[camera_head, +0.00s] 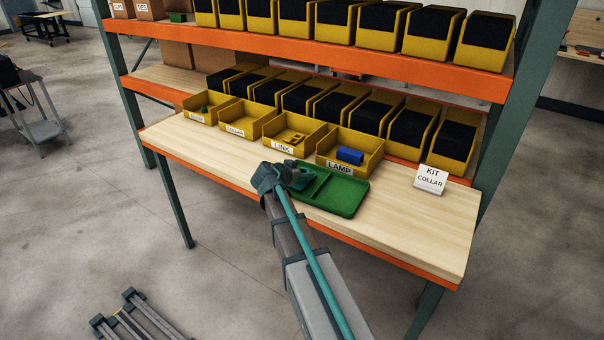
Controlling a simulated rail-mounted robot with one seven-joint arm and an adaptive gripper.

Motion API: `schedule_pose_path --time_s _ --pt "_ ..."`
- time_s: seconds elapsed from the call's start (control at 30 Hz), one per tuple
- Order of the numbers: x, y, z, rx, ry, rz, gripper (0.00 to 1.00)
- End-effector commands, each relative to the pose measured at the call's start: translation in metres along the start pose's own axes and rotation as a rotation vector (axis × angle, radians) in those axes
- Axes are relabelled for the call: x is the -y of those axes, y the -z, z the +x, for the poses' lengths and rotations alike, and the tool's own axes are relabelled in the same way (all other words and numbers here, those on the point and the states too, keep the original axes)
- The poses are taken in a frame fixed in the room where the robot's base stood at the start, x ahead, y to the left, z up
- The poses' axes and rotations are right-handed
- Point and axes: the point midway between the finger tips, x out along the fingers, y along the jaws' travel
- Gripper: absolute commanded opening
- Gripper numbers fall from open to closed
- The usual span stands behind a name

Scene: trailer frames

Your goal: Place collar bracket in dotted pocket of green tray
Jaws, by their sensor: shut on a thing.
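The green tray (345,197) lies on the wooden bench top, with divided pockets at its left and a larger open area at its right. My gripper (300,181) is over the tray's left end, pointing away from my body. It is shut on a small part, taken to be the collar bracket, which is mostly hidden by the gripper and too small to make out. I cannot tell whether the part touches the tray. The dotted pocket cannot be told apart; my gripper covers much of the left pockets.
Behind the tray stand yellow bins, including LINK (283,149) with yellow parts and LAMP (340,168) with a blue part (349,155). A KIT COLLAR card (430,179) stands right of the tray. The bench (400,225) is clear at right. Shelves with bins are above.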

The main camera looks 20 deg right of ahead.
Motion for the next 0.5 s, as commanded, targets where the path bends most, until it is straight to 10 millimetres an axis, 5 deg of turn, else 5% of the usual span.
schedule_pose_path --time_s 0.1,0.13,0.2,0.27,0.5 --pt "0.0001 -0.0026 0.0016 -0.001 0.000 0.000 0.00" --pt "0.0000 -0.0025 0.0013 0.000 0.000 0.000 0.58" --pt "0.0000 -0.0020 0.0011 0.001 0.000 0.000 0.70" --pt "0.0000 -0.0020 0.0011 0.001 0.000 0.000 0.80" --pt "0.0000 -0.0020 0.0010 0.001 0.000 0.000 0.80"
